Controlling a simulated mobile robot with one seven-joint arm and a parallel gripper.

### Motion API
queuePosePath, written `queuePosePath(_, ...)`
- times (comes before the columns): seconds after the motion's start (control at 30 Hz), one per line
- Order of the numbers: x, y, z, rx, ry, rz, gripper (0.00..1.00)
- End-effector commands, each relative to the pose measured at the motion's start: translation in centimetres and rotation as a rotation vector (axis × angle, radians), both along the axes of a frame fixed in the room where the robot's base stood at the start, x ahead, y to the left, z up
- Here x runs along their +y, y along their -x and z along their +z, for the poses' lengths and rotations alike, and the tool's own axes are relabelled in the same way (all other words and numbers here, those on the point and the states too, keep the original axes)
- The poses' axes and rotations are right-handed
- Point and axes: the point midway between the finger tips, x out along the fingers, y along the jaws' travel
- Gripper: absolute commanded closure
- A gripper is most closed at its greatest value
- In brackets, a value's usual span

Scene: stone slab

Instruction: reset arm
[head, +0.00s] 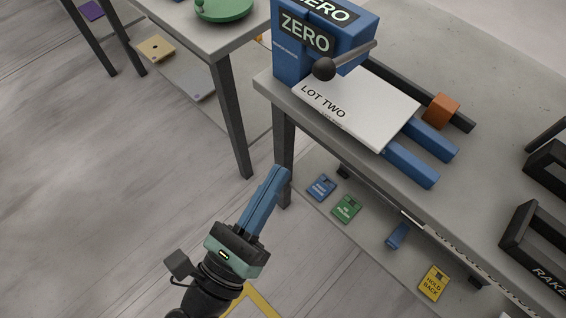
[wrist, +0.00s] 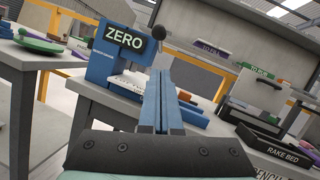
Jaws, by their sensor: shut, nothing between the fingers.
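My gripper (head: 280,175) is in the head view, below and left of the bench's near corner, with its blue fingers pointing up and to the right. The fingers lie together, shut, with nothing between them. In the wrist view the gripper (wrist: 163,75) points toward the bench and the blue device marked ZERO. The fingers overlap part of the bench and device in that view. In the head view they appear in front of the bench leg; I cannot tell the exact gap.
The bench (head: 480,190) carries the ZERO device (head: 292,60), a white LOT TWO plate (head: 355,100), an orange block (head: 441,110) and a black RAKE BED tray (head: 515,235). Another table (head: 195,35) holds a green disc (head: 222,8). Coloured cards lie below the bench. Floor at left is clear.

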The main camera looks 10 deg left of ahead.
Motion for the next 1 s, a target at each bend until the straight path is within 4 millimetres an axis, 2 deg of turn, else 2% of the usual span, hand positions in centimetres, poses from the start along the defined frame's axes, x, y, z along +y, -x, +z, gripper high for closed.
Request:
queuePosePath(0.57, 0.1, 0.1, 0.0, 0.0, 0.0, 0.001, 1.0)
queuePosePath(0.67, 0.2, -0.5, 1.2, -0.013, 0.032, 0.006, 1.0)
queuePosePath(0.77, 0.7, -2.2, 5.0, -0.052, 0.146, 0.015, 1.0)
queuePosePath(0.87, 1.7, -4.5, 11.4, -0.115, 0.361, 0.009, 1.0)
queuePosePath(0.9, 2.1, -5.4, 14.4, -0.143, 0.472, -0.006, 1.0)
queuePosePath(0.97, 2.8, -6.4, 19.0, -0.184, 0.653, -0.047, 1.0)
queuePosePath(1.0, 3.2, -7.0, 22.2, -0.207, 0.778, -0.086, 1.0)
